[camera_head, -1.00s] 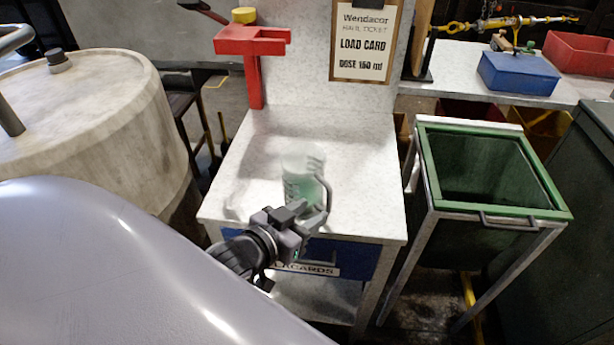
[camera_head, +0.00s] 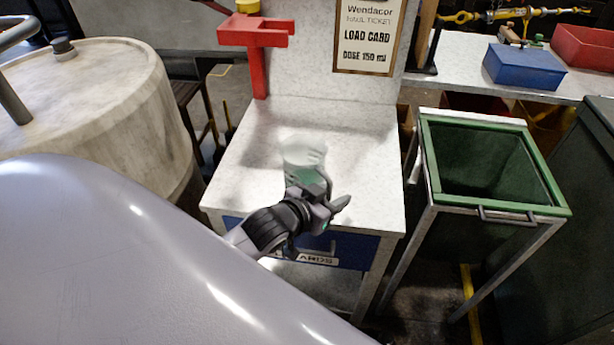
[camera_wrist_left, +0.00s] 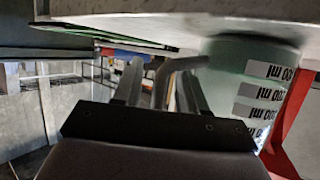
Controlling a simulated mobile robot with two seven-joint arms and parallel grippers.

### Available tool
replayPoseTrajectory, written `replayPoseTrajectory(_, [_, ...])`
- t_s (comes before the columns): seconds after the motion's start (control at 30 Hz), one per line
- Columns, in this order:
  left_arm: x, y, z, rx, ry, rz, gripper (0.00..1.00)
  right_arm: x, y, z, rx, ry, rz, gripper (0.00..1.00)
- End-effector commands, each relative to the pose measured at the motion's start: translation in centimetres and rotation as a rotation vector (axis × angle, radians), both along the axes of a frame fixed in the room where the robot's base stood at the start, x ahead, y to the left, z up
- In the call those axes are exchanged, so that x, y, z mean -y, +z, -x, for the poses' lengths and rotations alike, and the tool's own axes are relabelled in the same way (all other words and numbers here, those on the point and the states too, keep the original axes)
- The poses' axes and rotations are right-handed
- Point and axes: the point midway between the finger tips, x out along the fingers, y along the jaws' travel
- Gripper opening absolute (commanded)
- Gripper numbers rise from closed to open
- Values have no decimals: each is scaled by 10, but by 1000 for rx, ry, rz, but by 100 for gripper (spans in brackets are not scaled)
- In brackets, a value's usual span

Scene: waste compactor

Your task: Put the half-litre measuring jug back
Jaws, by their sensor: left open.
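The measuring jug (camera_head: 303,152) is clear, with greenish contents low down, and stands upright on the pale speckled worktop (camera_head: 355,140). My left gripper (camera_head: 334,197) is open at the jug's near right side and hides its lower part and handle in the head view. In the left wrist view, the picture is upside down. The jug (camera_wrist_left: 262,75) with its ml labels is at the right, and its curved grey handle (camera_wrist_left: 162,78) shows between the open fingers of my left gripper (camera_wrist_left: 158,88). I cannot tell whether a finger touches it. My right gripper is not in view.
A red stand (camera_head: 258,35) rises at the worktop's back left. A load card (camera_head: 370,35) reading 150 ml hangs behind. A green bin (camera_head: 490,165) stands at right, and a big pale drum (camera_head: 90,100) at left. The worktop right of the jug is clear.

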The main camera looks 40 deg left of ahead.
Motion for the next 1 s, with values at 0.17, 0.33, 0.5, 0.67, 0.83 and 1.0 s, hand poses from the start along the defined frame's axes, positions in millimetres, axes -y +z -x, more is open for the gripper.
replayPoseTrajectory(0.17, [1, -2, -5, 0, 0, 1, 42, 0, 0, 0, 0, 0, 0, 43])
replayPoseTrajectory(0.33, [1, -2, -5, 0, 0, 1, 42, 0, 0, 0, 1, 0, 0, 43])
replayPoseTrajectory(0.5, [1, -2, -5, 0, 0, 1, 0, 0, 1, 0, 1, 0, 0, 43])
replayPoseTrajectory(0.67, [1, -1, -5, 3, 0, 0, 0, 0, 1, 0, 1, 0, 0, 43])
replayPoseTrajectory(0.83, [1, 1, -5, 3, 0, 0, 0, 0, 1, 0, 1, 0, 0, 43])
replayPoseTrajectory(1.0, [1, 13, -6, 6, 0, -1, 0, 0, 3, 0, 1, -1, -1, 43])
